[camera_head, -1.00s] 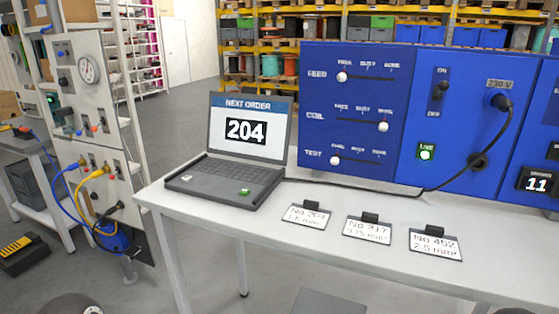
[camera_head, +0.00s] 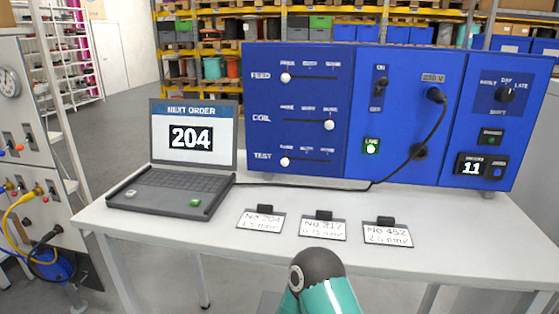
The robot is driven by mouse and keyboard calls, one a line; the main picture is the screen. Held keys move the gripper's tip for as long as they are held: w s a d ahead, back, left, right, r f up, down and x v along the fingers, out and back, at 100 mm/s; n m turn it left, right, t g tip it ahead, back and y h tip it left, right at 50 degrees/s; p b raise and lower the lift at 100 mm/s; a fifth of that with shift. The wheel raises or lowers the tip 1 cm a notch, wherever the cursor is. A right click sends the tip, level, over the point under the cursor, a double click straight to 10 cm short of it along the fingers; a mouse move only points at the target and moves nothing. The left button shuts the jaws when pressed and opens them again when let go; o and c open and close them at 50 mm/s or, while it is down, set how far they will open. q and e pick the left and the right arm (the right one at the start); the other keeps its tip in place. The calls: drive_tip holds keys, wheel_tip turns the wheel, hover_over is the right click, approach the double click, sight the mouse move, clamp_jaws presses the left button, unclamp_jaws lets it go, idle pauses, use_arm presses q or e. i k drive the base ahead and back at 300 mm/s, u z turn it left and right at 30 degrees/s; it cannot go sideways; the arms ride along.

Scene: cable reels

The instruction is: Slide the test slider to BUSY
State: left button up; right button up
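The test slider's white knob (camera_head: 285,162) sits at the left end of its slot, on the bottom row of the blue panel (camera_head: 262,105). The row is labelled TEST. Its three small position labels are blurred; the middle one looks like BUSY. The feed slider's knob (camera_head: 286,77) is at the left end of the top row. The coil slider's knob (camera_head: 330,125) is at the right end of the middle row. Neither of my grippers is in view. Only a dark and teal part of my arm shows at the bottom, well below the panel.
An open laptop (camera_head: 193,137) showing 204 stands left on the white table (camera_head: 460,240). Three tags, one reading No 204 (camera_head: 261,219), lie in front of the panel. A black cable (camera_head: 335,188) runs across the table behind them. The tabletop at right is clear.

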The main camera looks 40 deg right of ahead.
sight(285, 161)
drive_tip(key=u, duration=0.6)
drive_tip(key=i, duration=0.8)
drive_tip(key=z, duration=1.2)
drive_tip(key=i, duration=0.2)
drive_tip(key=z, duration=1.95)
drive_tip(key=k, duration=0.45)
drive_tip(key=z, duration=0.3)
drive_tip(key=i, duration=0.45)
drive_tip(key=u, duration=0.15)
